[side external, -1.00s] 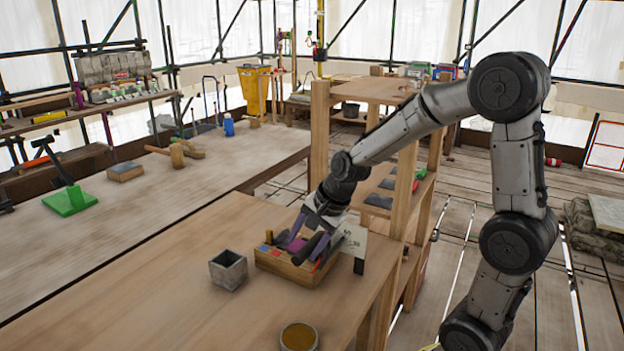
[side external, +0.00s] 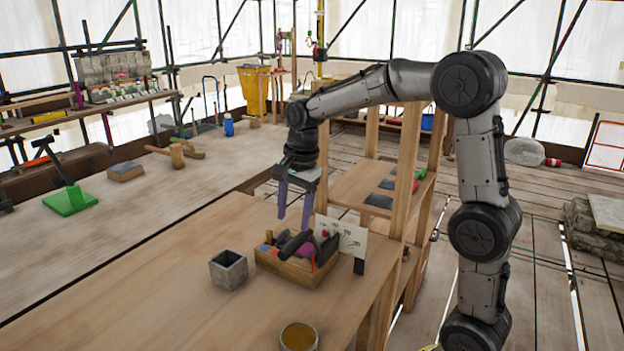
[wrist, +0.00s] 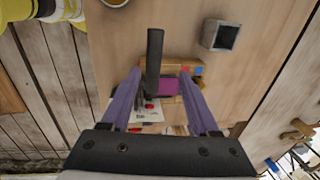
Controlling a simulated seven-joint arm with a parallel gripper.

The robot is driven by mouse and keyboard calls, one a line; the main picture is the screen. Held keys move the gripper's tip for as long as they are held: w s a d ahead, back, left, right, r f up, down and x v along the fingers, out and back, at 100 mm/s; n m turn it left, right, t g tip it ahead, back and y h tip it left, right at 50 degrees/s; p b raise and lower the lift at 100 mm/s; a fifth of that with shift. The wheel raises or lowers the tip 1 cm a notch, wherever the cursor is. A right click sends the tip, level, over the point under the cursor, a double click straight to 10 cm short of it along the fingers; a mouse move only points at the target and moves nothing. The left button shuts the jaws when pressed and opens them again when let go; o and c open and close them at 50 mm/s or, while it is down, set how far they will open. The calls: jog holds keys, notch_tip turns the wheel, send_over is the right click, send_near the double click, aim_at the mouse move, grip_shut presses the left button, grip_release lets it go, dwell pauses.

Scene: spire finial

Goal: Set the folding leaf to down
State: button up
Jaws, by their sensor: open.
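I cannot pick out the folding leaf for sure in either view. A white card (side external: 345,237) with dark marks and a red spot stands behind the wooden box (side external: 283,268); the card also shows in the wrist view (wrist: 145,115). The box holds a black bar (side external: 295,243), a magenta piece (side external: 306,250) and small coloured parts. In the wrist view the black bar (wrist: 154,60) stands out towards the camera. My gripper (side external: 293,222) points down above the box, open, with two purple fingers. In the wrist view my gripper (wrist: 160,75) has nothing clearly between its fingers.
A grey square pot (side external: 228,270) stands left of the box, and a round tin (side external: 299,337) near the front edge. A wooden shelf frame (side external: 405,170) rises behind right. The table (side external: 150,285) is clear at left. Mallets (side external: 178,154) lie on the far bench.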

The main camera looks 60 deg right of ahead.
jog(key=s+a+r+n+t, duration=0.1)
jog(key=s+a+r, duration=0.3)
jog(key=s+r, duration=0.3)
jog(key=shift+r+n+t, duration=0.3)
jog(key=shift+r, duration=1.8)
